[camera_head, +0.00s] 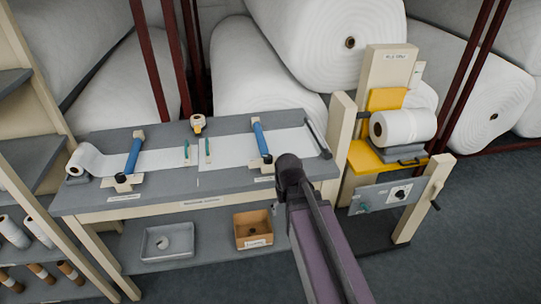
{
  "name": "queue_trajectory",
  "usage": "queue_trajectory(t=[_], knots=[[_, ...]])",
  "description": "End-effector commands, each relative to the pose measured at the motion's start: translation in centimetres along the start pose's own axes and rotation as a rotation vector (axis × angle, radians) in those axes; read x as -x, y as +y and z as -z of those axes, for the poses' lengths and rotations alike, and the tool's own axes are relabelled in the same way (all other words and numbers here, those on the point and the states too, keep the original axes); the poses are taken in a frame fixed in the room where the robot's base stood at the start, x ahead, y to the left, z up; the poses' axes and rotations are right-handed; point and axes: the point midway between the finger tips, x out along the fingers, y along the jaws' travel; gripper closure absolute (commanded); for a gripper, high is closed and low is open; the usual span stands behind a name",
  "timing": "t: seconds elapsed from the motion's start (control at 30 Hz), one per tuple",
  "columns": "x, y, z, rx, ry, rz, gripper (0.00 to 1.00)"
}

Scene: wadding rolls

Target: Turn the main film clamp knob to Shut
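A grey control panel (380,200) is on the front of the cream and yellow roll machine at the right. A dark round knob (399,194) sits on a small white plate on this panel. A smaller teal fitting (363,208) is on the panel's left part. The lettering is too small to read, so I cannot tell which knob is the main film clamp or where it points. My purple arm rises from the bottom middle, left of the panel and apart from it in the picture. My gripper cannot be made out.
A white roll (403,127) sits on the machine above the panel. A black crank handle (435,206) sticks out at its right. The grey workbench (90,198) holds blue bars and white sheet. A cardboard box (241,232) and grey tray (150,244) are below. Floor at right is clear.

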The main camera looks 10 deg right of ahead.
Motion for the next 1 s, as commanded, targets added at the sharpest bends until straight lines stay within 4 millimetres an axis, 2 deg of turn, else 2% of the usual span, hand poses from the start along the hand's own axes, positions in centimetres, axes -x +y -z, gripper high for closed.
queue_trajectory(t=[0.03,0.07,0.17,0.5,0.6,0.7,0.8,1.0], knots=[[1.2,-0.6,1.8,0.034,0.0,0.001,0.09],[1.6,-0.6,2.6,0.052,0.0,0.001,0.09],[3.3,-0.3,5.7,0.128,0.001,0.001,0.09],[10.0,0.6,18.6,0.47,0.001,0.002,0.09],[11.6,0.8,21.9,0.561,0.001,0.002,0.09],[12.7,1.0,24.3,0.635,0.001,0.002,0.09],[13.4,1.1,25.9,0.687,0.001,0.002,0.09],[13.8,1.2,26.9,0.728,0.001,0.002,0.09]])
